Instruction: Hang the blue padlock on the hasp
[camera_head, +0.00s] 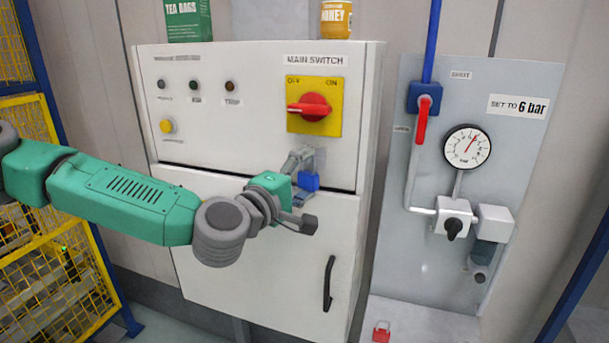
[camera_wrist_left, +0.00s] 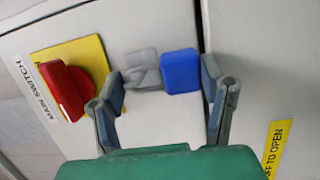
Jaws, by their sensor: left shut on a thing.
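The blue padlock (camera_head: 309,181) is at the cabinet front, below the main switch. It also shows in the left wrist view (camera_wrist_left: 181,72) as a blue block close to one finger. My left gripper (camera_head: 300,184) is shut on it, with a finger on either side in the wrist view (camera_wrist_left: 163,73). A grey piece that looks like the hasp (camera_wrist_left: 142,70) is beside the padlock, also between the fingers. The shackle is not clear, and I cannot tell whether it passes through the hasp. My right gripper is not in view.
The red switch handle (camera_head: 309,108) on its yellow plate is just above my gripper. A black door handle (camera_head: 328,284) is below. A red padlock (camera_head: 381,332) lies lower right. A gauge panel (camera_head: 540,70) stands right, and yellow fencing (camera_head: 40,300) is left.

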